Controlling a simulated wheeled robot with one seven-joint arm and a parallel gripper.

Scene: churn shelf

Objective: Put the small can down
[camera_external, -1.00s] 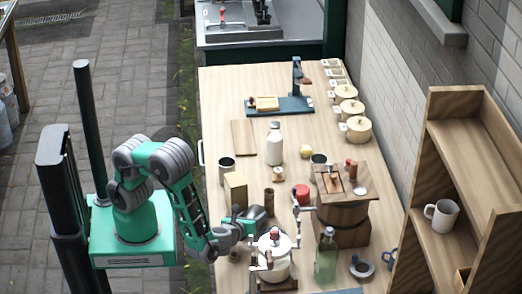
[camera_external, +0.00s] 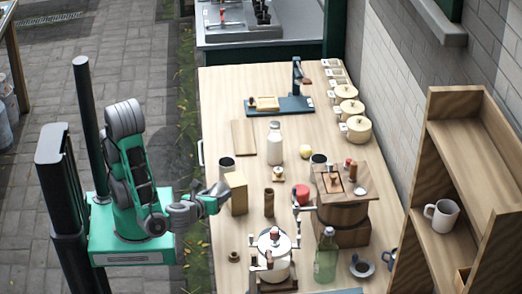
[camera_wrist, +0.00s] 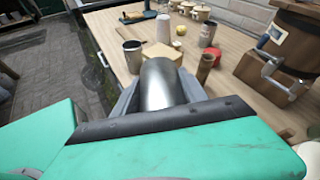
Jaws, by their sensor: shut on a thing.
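The small can (camera_wrist: 158,84) is a plain grey metal cylinder. My gripper (camera_wrist: 160,100) is shut on it, with a grey finger on each side in the wrist view. In the external view my gripper (camera_external: 217,194) is at the left edge of the table (camera_external: 222,225), just left of a beige block (camera_external: 238,196). The can is hard to make out there. In the wrist view the block (camera_wrist: 163,52) stands just beyond the can, and whether they touch cannot be told.
A dark metal cup (camera_external: 227,168) stands behind the block. A brown cylinder (camera_external: 269,203), a red can (camera_external: 302,196) and a wooden churn (camera_external: 343,212) stand to the right. A white pot (camera_external: 273,262) and a green bottle (camera_external: 326,258) are in front. The front left tabletop is mostly bare.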

